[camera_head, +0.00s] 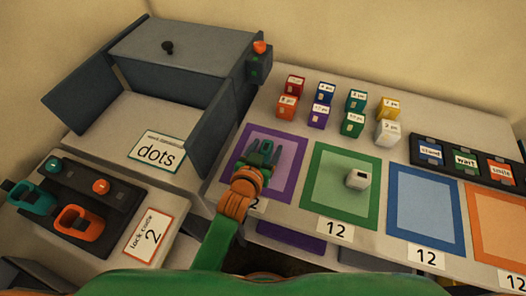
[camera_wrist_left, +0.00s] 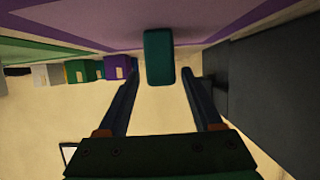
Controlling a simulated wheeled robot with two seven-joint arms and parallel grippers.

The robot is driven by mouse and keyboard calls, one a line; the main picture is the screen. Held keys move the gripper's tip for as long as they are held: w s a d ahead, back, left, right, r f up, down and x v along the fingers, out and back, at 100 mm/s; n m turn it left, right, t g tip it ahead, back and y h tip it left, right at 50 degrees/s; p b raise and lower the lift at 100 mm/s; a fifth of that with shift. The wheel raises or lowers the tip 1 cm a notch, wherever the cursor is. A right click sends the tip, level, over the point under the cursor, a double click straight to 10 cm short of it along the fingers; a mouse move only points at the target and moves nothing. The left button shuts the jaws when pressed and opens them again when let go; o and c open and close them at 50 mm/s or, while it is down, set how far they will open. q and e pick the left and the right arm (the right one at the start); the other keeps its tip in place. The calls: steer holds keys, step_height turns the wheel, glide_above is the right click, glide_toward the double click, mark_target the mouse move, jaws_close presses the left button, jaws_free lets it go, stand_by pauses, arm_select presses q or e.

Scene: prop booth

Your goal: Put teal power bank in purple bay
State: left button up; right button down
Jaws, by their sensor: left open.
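My left gripper (camera_head: 263,154) is over the purple bay (camera_head: 300,146) in the head view, with its fingers spread. In the left wrist view the teal power bank (camera_wrist_left: 160,55) is a small rounded block just beyond and between the open fingertips, with a gap on each side. It is at the bay's surface, inside the purple border (camera_wrist_left: 268,20); whether it rests fully flat there is hard to tell. In the head view the gripper mostly hides it. My right gripper is not in view.
Several coloured boxes (camera_head: 354,123) stand behind the bays. A grey cabinet (camera_head: 181,45) with open doors stands left, its near door (camera_head: 218,118) close to the purple bay.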

arm_select(q)
steer(key=p+v, duration=0.1)
steer(key=v, duration=1)
steer(key=shift+s+r, duration=0.2)
steer(key=shift+s, duration=0.15)
